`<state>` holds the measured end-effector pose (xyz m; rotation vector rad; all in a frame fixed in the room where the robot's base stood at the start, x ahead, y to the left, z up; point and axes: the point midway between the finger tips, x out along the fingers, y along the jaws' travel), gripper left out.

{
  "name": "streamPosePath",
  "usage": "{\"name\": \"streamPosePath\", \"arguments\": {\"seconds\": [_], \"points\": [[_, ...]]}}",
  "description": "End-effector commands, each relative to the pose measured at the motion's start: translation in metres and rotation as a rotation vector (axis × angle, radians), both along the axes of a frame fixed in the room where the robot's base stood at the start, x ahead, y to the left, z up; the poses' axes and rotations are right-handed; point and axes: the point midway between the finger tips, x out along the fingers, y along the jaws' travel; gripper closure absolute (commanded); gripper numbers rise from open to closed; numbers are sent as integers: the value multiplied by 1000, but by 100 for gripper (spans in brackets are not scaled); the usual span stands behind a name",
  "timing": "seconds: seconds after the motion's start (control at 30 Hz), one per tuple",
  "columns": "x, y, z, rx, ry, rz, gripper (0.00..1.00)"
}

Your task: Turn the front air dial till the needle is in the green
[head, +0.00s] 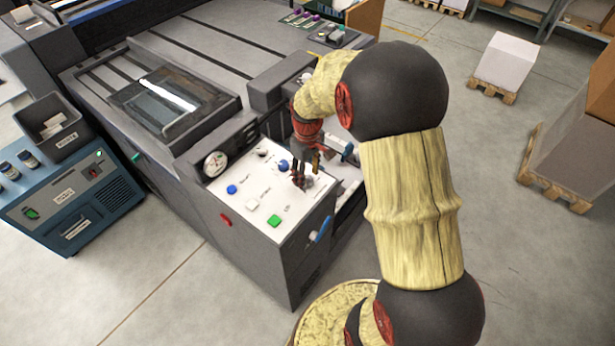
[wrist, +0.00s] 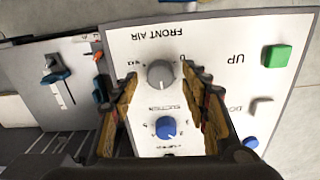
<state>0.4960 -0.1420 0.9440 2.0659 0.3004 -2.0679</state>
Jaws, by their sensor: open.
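The front air dial (wrist: 160,73) is a round grey knob on a white panel, under the printed words FRONT AIR in the wrist view. My gripper (wrist: 160,78) is open, with one fingertip on each side of the dial and a visible gap at both sides. I cannot tell how far the fingertips are above the panel. In the head view my gripper (head: 304,182) is over the right part of the panel and mostly covers the dial. The round gauge (head: 215,163) stands at the panel's back left corner; its needle is too small to read.
A blue dial (wrist: 166,127) sits beside the front air dial. A green UP button (wrist: 277,56), a grey button and a blue button are on the same panel (head: 290,240). A blue lever (head: 322,230) sticks out at the panel's right side. A blue cabinet (head: 75,200) stands at left.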

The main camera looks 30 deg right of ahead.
Motion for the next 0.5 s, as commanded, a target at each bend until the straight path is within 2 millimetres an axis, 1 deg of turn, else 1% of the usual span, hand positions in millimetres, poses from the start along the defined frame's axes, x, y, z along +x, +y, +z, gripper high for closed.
{"name": "streamPosePath", "arguments": {"seconds": [0.1, 0.37, 0.5], "points": [[0, 0, -6, 0, 0, 0, 54], [0, 0, -6, 0, -1, 0, 54], [0, 0, -6, 0, 0, -1, 62]]}}
